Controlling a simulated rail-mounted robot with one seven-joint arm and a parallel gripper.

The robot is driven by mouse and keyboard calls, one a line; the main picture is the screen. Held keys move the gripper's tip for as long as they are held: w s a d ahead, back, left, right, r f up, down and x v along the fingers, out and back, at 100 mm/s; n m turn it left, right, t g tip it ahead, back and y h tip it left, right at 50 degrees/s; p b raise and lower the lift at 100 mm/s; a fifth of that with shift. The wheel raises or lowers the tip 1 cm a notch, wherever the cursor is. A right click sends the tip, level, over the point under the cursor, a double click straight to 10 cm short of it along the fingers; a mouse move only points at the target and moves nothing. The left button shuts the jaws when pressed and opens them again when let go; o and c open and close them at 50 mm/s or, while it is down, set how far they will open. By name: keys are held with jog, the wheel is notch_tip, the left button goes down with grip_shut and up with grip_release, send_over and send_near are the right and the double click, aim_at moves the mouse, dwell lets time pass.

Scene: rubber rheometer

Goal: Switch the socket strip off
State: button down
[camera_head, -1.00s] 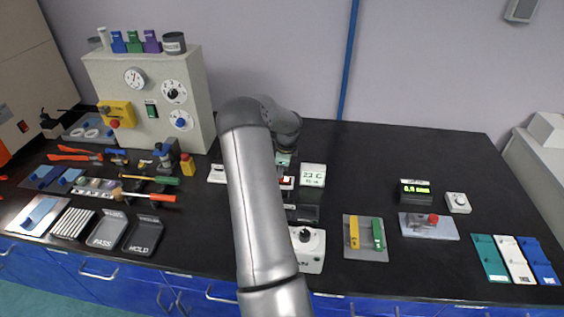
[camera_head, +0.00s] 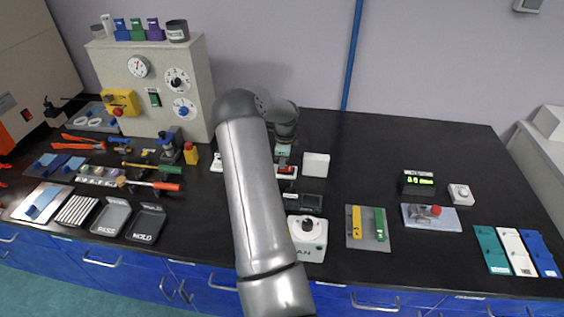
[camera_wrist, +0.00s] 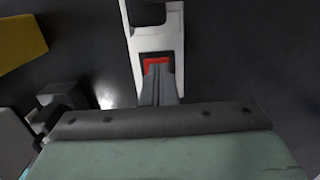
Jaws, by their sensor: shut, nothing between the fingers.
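The white socket strip (camera_head: 217,162) lies on the black bench, and my arm hides its middle. In the wrist view the strip (camera_wrist: 171,36) runs down from the top edge, with a dark socket recess and a red rocker switch (camera_wrist: 156,60) near its end. My gripper (camera_wrist: 157,69) is shut and empty, its fingertips at the near edge of the red switch. I cannot tell whether they press on it. In the head view my gripper (camera_head: 283,162) is partly hidden behind my arm, pointing down at the strip's right end, where a little red shows.
A white box (camera_head: 315,164) stands right of the strip, its face blank. A dark-topped device (camera_head: 304,202) and a white device with a knob (camera_head: 308,238) stand in front. In the wrist view a yellow thing (camera_wrist: 20,42) is at upper left. Bench is clear at back right.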

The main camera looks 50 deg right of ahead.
aim_at(289, 168)
jog(key=shift+s+d+f, duration=0.1)
jog(key=shift+s+d, duration=0.1)
jog(key=shift+s, duration=0.25)
jog(key=shift+s+d+f, duration=0.1)
jog(key=shift+s+d, duration=0.1)
jog(key=shift+s, duration=0.25)
notch_tip(289, 168, up, 14)
jog(key=shift+d+r, duration=0.15)
jog(key=shift+r, duration=0.05)
